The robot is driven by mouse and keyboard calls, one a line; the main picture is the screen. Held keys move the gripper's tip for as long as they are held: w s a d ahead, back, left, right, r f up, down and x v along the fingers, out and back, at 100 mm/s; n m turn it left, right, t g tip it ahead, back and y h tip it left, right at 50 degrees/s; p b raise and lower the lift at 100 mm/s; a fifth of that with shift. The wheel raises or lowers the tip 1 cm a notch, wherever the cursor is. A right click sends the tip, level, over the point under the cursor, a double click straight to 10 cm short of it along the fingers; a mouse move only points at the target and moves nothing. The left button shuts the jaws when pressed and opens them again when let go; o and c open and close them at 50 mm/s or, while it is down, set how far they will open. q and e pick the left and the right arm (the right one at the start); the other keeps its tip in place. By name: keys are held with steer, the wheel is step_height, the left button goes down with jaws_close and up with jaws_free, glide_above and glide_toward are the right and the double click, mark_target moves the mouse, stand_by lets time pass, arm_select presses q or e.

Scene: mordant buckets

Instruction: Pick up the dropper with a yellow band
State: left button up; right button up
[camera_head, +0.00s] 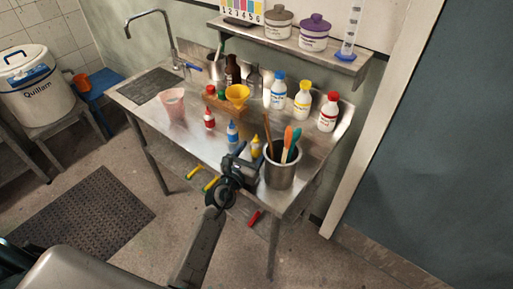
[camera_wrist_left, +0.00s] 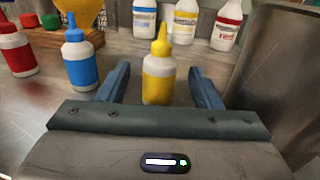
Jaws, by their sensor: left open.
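The dropper with a yellow band (camera_wrist_left: 159,80) stands upright on the steel table, between the two blue fingers of my left gripper (camera_wrist_left: 160,90) in the wrist view. The fingers are open, with a gap on each side of the bottle. In the head view, the yellow dropper (camera_head: 255,146) shows just beyond my left gripper (camera_head: 246,160), its lower part hidden. A blue-banded dropper (camera_wrist_left: 79,58) and a red-banded dropper (camera_wrist_left: 15,50) stand to the left; they also show in the head view. My right gripper is not in view.
A steel pot (camera_head: 280,172) with brushes or spatulas stands close on the right. Behind are white bottles with blue (camera_head: 278,92), yellow (camera_head: 302,103) and red (camera_head: 328,115) caps. A yellow funnel (camera_head: 237,95) and pink beaker (camera_head: 172,103) stand further left.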

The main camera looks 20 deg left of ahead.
mark_target(259, 141)
arm_select(q)
steer(key=w, duration=0.5)
steer(key=shift+d, duration=0.35)
steer(key=shift+r, duration=0.1)
steer(key=shift+c, duration=0.7)
steer(key=c, duration=0.9)
